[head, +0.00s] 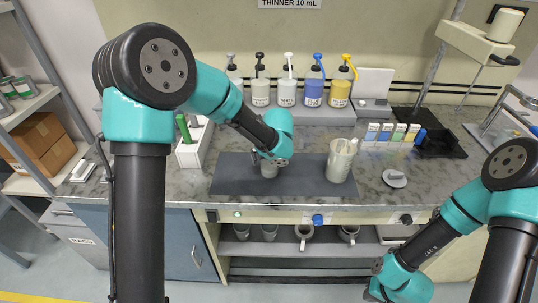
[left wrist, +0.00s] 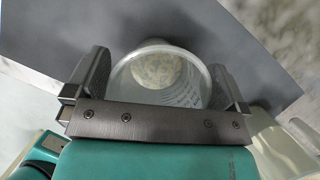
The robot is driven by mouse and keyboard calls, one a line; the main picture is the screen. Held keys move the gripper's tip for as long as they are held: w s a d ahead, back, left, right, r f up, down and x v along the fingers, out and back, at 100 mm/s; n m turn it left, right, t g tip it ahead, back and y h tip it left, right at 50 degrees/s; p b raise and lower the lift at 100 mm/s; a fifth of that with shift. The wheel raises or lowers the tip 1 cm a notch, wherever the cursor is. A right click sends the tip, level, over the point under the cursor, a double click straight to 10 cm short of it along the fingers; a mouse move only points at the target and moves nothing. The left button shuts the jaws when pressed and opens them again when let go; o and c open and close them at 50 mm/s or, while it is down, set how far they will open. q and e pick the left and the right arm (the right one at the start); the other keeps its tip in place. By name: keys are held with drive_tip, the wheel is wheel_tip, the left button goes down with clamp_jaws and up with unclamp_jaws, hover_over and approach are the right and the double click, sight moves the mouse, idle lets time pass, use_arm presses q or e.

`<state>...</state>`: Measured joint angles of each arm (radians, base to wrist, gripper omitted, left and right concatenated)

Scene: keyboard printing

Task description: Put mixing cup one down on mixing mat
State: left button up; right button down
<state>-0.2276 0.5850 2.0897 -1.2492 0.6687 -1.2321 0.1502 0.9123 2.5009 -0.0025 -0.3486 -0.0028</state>
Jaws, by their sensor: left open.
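The mixing cup (head: 269,171) is a small translucent cup, upright on the dark grey mixing mat (head: 230,183). In the left wrist view I look into the empty-looking cup (left wrist: 160,75) from above, with the mat (left wrist: 60,28) around it. My left gripper (head: 270,159) is at the cup's upper part, its open fingers on either side of the rim. Whether a finger still touches the wall cannot be told. My right gripper (head: 376,281) is low at the bottom right, away from the mat; its fingers are too unclear to read.
A white box with a green marker (head: 194,145) is left of the mat. Several pump bottles (head: 311,88) line the back. More cups (head: 304,234) sit on the shelf below.

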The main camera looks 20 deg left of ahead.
use_arm(q)
drive_tip(key=v, duration=1.2)
drive_tip(key=shift+r, duration=0.15)
